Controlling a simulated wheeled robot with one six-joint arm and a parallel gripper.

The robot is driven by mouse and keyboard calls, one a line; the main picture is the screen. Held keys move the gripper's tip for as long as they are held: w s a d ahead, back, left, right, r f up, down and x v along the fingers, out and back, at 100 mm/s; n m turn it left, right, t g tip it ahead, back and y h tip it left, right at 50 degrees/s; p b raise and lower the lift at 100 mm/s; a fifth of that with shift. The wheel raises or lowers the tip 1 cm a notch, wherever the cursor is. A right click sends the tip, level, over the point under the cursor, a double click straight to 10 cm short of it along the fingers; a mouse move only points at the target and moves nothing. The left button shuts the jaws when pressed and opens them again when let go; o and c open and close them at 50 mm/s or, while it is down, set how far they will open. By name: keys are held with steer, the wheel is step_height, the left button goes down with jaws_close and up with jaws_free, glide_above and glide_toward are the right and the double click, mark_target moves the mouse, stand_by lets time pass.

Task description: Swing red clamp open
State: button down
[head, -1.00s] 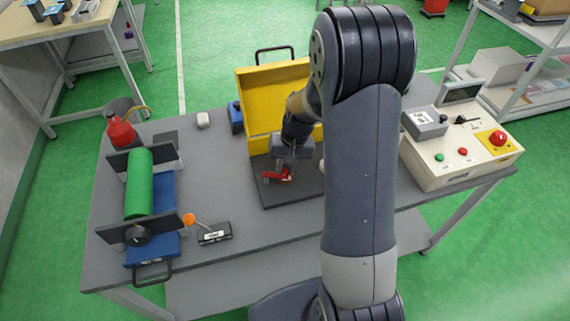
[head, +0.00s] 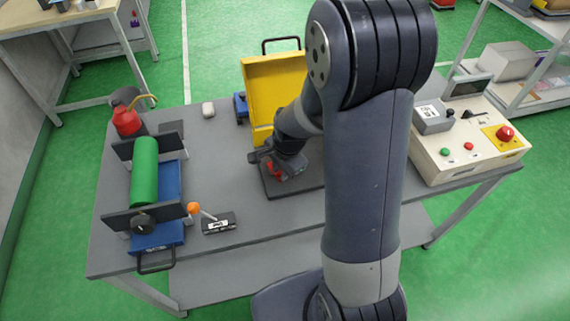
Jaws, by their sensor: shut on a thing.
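The red clamp (head: 275,172) sits on a dark plate (head: 272,191) in front of the upright yellow panel. Only a small part of it shows, as my gripper (head: 277,168) covers most of it. My gripper is pointed down at the clamp and is shut on it. The fingertips and the exact part of the clamp they hold are hidden or too small to tell.
A green roller (head: 144,170) in a blue-based stand, a small lever box (head: 218,224) with an orange knob and a red can (head: 126,121) are left. A yellow panel (head: 262,90) rises behind the plate. A control box (head: 470,150) stands right. The table's front middle is clear.

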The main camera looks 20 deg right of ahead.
steer(key=shift+s+a+m+h+p, duration=0.15)
steer(key=shift+a+m, duration=0.25)
steer(key=shift+m, duration=0.45)
steer(key=shift+a+m+h+p, duration=0.15)
steer(key=shift+a+m, duration=0.25)
steer(key=shift+m, duration=0.45)
steer(key=c, duration=1.3)
jaws_free()
steer(key=shift+r, duration=0.15)
step_height(320, 180, up, 10)
steer(key=s, duration=0.2)
steer(key=shift+d+r, duration=0.15)
steer(key=shift+r, duration=0.05)
steer(key=shift+w+a+f, duration=0.1)
steer(key=shift+w+f, duration=0.25)
steer(key=shift+f, duration=1.45)
steer(key=shift+w+a+f, duration=0.1)
steer(key=shift+w+f, duration=0.2)
steer(key=shift+f, duration=1.45)
steer(key=shift+w+f, duration=0.35)
steer(key=shift+f, duration=1.45)
